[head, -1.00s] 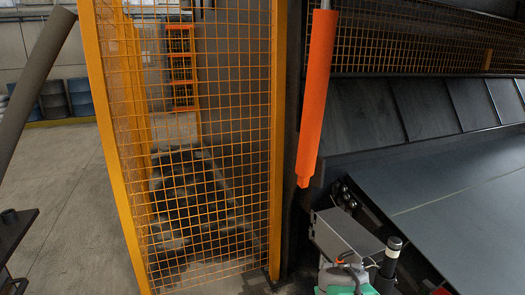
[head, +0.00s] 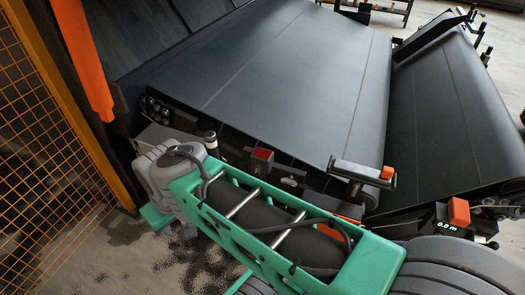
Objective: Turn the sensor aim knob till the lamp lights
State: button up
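My gripper is not in view; only my teal and grey arm shows, crossing the lower middle. I cannot make out the sensor aim knob for certain. A small unit with a green display reading "0.0 m" (head: 447,227) and an orange box (head: 459,212) sits by the belt's lower right corner. A dark post with a pale band (head: 211,142) stands at the belt's near left corner, and a red-topped box (head: 262,158) is right of it. I cannot tell whether either is a lamp, and I see no clear glow on them.
A wide dark conveyor belt (head: 290,75) fills the middle, with a second belt (head: 455,110) to its right. A bracket with an orange end (head: 387,172) rises at the near edge.

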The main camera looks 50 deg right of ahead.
aim_at(255, 172)
jog(key=z, duration=1.5)
